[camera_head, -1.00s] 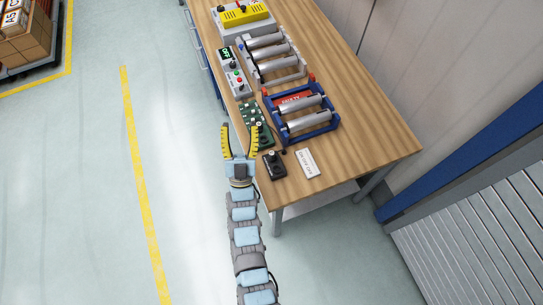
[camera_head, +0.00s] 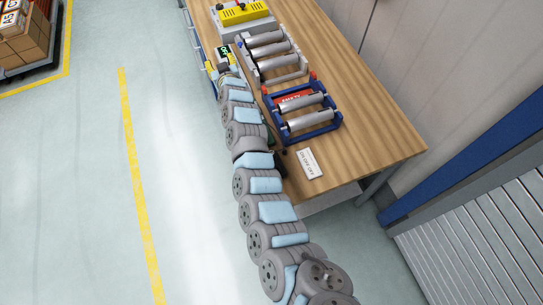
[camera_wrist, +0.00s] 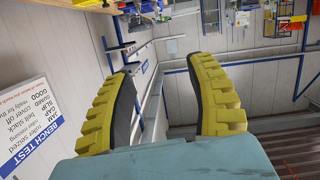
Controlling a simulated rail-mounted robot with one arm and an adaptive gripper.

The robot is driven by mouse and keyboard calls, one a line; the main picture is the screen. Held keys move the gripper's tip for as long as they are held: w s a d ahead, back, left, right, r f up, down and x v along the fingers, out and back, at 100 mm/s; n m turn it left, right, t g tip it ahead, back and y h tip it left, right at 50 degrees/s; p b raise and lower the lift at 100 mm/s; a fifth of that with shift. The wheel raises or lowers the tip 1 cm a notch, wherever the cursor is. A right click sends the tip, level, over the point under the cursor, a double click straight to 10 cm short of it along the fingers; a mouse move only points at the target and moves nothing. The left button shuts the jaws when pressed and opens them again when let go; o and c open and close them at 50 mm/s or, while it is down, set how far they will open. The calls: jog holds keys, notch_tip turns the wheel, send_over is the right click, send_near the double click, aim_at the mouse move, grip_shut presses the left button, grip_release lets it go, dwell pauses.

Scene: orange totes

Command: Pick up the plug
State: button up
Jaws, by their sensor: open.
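I cannot pick out a plug for certain in either view. A black part (camera_head: 281,164) near the bench's near end is mostly hidden behind my arm, and a dark cable end shows just above it. My gripper (camera_head: 216,69) is at the bench's left edge, by the control box with a green display (camera_head: 224,51), and my arm hides much of that box. In the wrist view my gripper (camera_wrist: 162,75) is open, its two yellow-padded fingers wide apart with nothing between them. That view faces walls and shelving, with no bench top between the fingers.
The wooden bench (camera_head: 375,140) carries a blue roller frame (camera_head: 302,109), a grey roller frame (camera_head: 272,53), a yellow-topped unit (camera_head: 243,14) and a white label card (camera_head: 309,163). Its right side is clear. A bench test sign (camera_wrist: 30,120) hangs at left in the wrist view.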

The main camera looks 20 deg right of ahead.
jog(key=n+g+y, duration=0.1)
jog(key=n+g+b, duration=0.5)
jog(key=n+g, duration=0.5)
jog(key=g, duration=0.4)
send_over(272, 153)
notch_tip(272, 153, down, 10)
jog(key=f, duration=1)
jog(key=shift+w+f+b, duration=0.2)
jog(key=shift+f+b, duration=0.1)
jog(key=shift+s+a+f, duration=0.1)
jog(key=shift+s+f, duration=0.05)
jog(key=shift+f, duration=2.7)
